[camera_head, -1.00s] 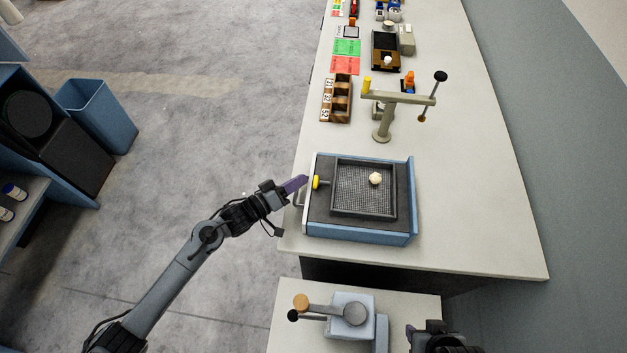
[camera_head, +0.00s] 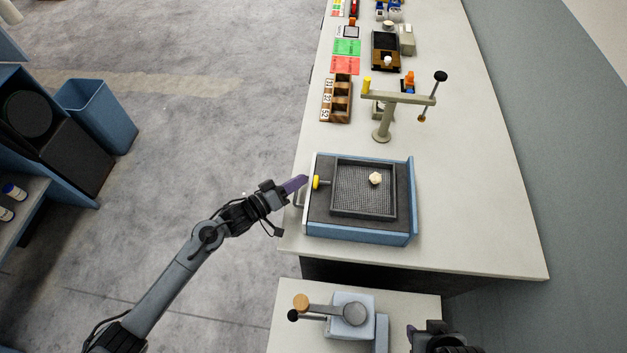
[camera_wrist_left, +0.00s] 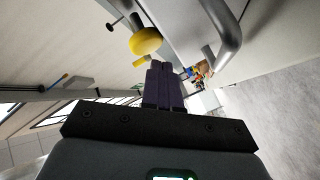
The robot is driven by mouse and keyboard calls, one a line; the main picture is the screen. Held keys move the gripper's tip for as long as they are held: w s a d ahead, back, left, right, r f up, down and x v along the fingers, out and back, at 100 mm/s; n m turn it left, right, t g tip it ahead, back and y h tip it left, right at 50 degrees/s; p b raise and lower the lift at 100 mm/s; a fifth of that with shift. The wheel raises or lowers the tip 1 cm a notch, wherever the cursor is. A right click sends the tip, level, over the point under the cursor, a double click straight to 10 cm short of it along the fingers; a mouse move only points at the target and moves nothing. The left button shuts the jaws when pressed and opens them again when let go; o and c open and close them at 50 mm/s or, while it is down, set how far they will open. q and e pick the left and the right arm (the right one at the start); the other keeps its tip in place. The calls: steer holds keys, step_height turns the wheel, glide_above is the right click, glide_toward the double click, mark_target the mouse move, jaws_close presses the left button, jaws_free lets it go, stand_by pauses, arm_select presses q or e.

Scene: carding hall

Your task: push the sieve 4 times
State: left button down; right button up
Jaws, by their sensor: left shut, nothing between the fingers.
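The sieve (camera_head: 345,208) is a dark square mesh frame lying in a blue-sided tray (camera_head: 365,235) at the near end of the bench. A pale lump (camera_head: 375,178) rests on its mesh. A yellow knob (camera_head: 317,182) sticks out at the sieve's left side; it also shows in the left wrist view (camera_wrist_left: 146,41). My left gripper (camera_head: 296,184), with purple fingers, is shut and empty just left of the tray, close to the knob. In the left wrist view its fingertips (camera_wrist_left: 162,68) are just below the knob; whether they touch cannot be told. My right gripper (camera_head: 440,335) is partly cut off at the bottom edge.
A grey handle bar (camera_head: 298,193) is on the tray's left side. A post with a crossarm (camera_head: 382,125) stands behind the tray. A device with a crank (camera_head: 350,312) sits on the nearer table. Bench space right of the tray is clear.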

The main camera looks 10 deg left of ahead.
stand_by(0.6)
arm_select(q)
steer(key=shift+d, duration=0.15)
steer(key=shift+d, duration=0.3)
stand_by(0.4)
